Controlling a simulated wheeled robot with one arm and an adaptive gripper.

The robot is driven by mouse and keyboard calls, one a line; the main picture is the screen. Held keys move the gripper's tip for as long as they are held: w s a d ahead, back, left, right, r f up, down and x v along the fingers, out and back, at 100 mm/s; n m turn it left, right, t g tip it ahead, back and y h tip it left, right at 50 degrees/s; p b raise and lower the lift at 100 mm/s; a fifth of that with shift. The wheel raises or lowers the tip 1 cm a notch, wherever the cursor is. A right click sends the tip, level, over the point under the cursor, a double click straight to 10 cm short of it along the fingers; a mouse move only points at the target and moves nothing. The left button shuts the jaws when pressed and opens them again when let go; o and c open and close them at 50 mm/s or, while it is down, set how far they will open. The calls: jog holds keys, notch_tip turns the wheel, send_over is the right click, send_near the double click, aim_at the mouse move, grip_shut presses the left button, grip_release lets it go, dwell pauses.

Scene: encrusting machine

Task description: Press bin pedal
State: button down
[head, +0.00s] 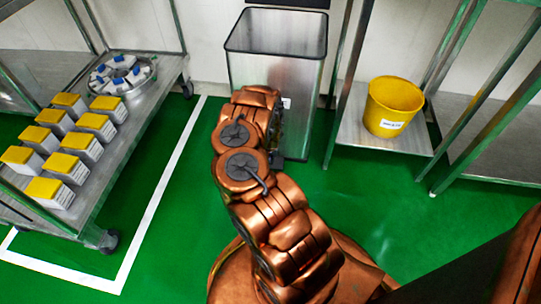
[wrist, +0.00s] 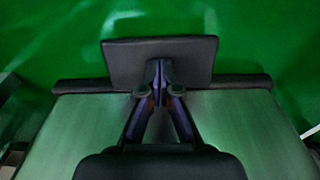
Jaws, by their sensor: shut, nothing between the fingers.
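The bin (head: 300,95) is a tall brushed-steel box with a dark rim, standing against the back wall in the head view. Its top is open, and a dark panel (head: 288,3), which looks like its raised lid, shows at the frame's top edge. In the wrist view the pedal (wrist: 125,58) is a flat dark plate sticking out from the black base strip of the bin (wrist: 245,125). My gripper (wrist: 159,68) is shut and empty, with its fingertips over the pedal's middle. They seem to touch it, but I cannot tell for certain. My arm hides the fingers in the head view.
A wheeled metal cart (head: 110,160) with several yellow-topped boxes and a round tray (head: 122,73) stands on the left. A yellow bucket (head: 392,105) sits on a low metal shelf (head: 350,135) right of the bin. Green floor (head: 180,215) is clear between.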

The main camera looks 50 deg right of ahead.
notch_tip(320, 180, up, 10)
jog(key=p, duration=0.9)
dwell(0.5)
